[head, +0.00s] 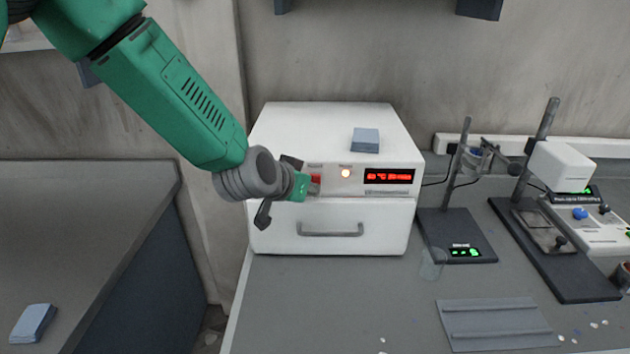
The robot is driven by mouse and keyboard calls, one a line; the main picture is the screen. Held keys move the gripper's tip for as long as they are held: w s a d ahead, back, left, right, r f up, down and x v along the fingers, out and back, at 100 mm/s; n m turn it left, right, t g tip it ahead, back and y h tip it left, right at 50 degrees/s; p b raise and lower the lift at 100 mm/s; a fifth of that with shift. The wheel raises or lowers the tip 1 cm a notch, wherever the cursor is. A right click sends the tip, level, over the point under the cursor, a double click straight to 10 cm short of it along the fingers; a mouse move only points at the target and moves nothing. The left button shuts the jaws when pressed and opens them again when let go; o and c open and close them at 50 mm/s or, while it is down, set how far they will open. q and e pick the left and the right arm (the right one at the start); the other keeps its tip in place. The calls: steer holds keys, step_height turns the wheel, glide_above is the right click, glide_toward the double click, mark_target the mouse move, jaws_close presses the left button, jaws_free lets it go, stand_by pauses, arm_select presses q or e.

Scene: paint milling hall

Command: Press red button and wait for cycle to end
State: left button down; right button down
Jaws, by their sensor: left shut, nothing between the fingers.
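A white box-shaped machine (330,232) stands on the grey bench, with a drawer handle low on its front. Its red button (315,183) is on the upper front panel, partly hidden by my left gripper. My left gripper (300,187) is shut and empty, right at the button's left side. I cannot tell whether it touches the button. My right gripper is not in view.
A blue-grey block (365,141) lies on the machine's top. Stands with dark bases (455,236) and a white device (562,166) are to the right. A small clear beaker (432,263) and a grey ridged tray (497,322) are nearer. The bench front centre is mostly clear.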

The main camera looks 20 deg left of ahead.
arm_select(q)
steer(key=shift+s+d, duration=0.25)
steer(key=shift+s, duration=0.1)
steer(key=shift+s+d, duration=0.1)
steer(key=shift+d, duration=0.05)
steer(key=shift+s+d, duration=0.2)
steer(key=shift+s, duration=0.6)
steer(key=shift+s+d, duration=0.2)
steer(key=shift+s, duration=0.55)
steer(key=shift+s+d, duration=0.2)
steer(key=shift+s, duration=0.6)
